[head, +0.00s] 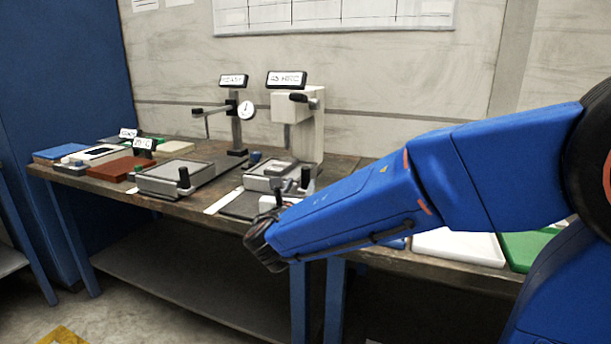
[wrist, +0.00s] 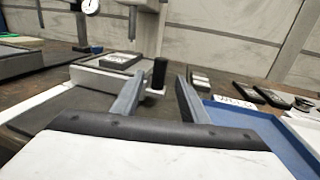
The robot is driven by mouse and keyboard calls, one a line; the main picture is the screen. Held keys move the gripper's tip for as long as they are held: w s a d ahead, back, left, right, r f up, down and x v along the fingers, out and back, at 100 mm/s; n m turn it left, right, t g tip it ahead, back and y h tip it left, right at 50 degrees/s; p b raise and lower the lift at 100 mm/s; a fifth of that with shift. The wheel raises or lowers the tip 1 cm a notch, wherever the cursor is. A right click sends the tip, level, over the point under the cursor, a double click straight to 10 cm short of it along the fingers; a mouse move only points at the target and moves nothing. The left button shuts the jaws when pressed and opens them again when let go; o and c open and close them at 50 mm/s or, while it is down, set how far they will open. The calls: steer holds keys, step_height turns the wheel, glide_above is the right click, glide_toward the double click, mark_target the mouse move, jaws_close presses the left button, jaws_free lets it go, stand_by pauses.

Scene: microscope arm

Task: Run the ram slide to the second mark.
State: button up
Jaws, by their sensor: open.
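The press-like stand (head: 306,126) rises at the back of the bench under a sign that seems to read "AS RECD"; its head and pointed tip (wrist: 132,25) show in the wrist view. In front of it is a low grey slide (wrist: 103,77) with an upright black knob (wrist: 159,73). I cannot tell which part is the ram slide, and no marks on it are readable. My gripper (wrist: 158,97) is open. The knob appears between its fingers in the wrist view, apparently beyond the tips; contact is not visible. In the head view my arm partly covers this area.
A second stand with a dial gauge (head: 246,110) and its own slide (head: 172,180) stand to the left. Boxes and a red-brown tray (head: 121,168) lie at the far left. A blue tray (wrist: 245,118) is close on the right in the wrist view.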

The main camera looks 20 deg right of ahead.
mark_target(305, 176)
steer(key=x, duration=0.8)
steer(key=shift+w+d, duration=0.15)
steer(key=shift+w, duration=0.2)
jaws_close()
